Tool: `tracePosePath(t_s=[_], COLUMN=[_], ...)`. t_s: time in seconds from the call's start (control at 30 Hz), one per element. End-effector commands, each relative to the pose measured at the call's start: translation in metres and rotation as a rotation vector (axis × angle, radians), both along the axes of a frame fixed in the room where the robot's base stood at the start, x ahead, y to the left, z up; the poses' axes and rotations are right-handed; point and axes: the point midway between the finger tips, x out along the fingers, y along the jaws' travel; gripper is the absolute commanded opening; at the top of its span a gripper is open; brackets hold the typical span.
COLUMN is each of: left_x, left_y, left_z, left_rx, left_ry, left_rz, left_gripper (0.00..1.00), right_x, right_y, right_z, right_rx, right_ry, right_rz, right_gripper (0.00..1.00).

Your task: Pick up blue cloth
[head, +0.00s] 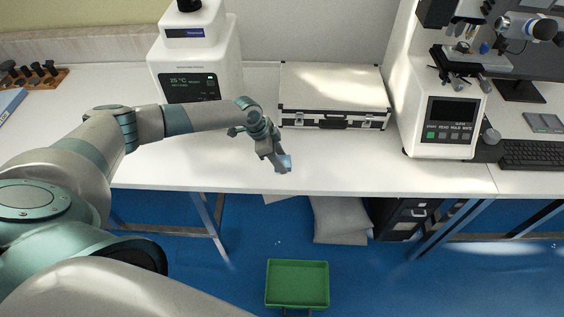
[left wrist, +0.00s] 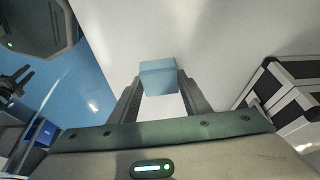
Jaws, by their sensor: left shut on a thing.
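The blue cloth (head: 286,161) looks like a small light-blue folded block. It is between the fingertips of my left gripper (head: 280,167), near the front edge of the white table (head: 220,178). In the left wrist view the cloth (left wrist: 158,77) sits between the two fingers of my left gripper (left wrist: 160,92), which is shut on it. I cannot tell whether the cloth touches the table.
A silver case (head: 333,90) lies behind my left gripper. A white tester (head: 195,55) stands at the back left, another tester (head: 445,105) at the right beside a keyboard (head: 535,154). A green tray (head: 297,284) is low in front of the table.

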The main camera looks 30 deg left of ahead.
Motion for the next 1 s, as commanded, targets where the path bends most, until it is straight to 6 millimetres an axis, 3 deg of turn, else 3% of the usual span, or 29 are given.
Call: tracePosePath(t_s=[0.27,0.5,1.0], left_x=[0.001,0.001,0.024], left_y=[0.000,0.000,-0.090], left_z=[0.007,0.037,0.093], left_rx=[0.000,-0.001,-0.002], left_ry=[-0.001,-0.006,-0.004], left_rz=[0.000,-0.003,-0.004], left_gripper=[0.22,0.22,0.22], right_x=[0.000,0.000,0.000], right_y=[0.000,0.000,-0.001], right_z=[-0.005,-0.022,-0.055], right_rx=[0.000,0.000,-0.001], right_ry=[0.000,0.000,-0.001], right_rz=[0.000,0.000,0.000], right_gripper=[0.31,0.31,0.31])
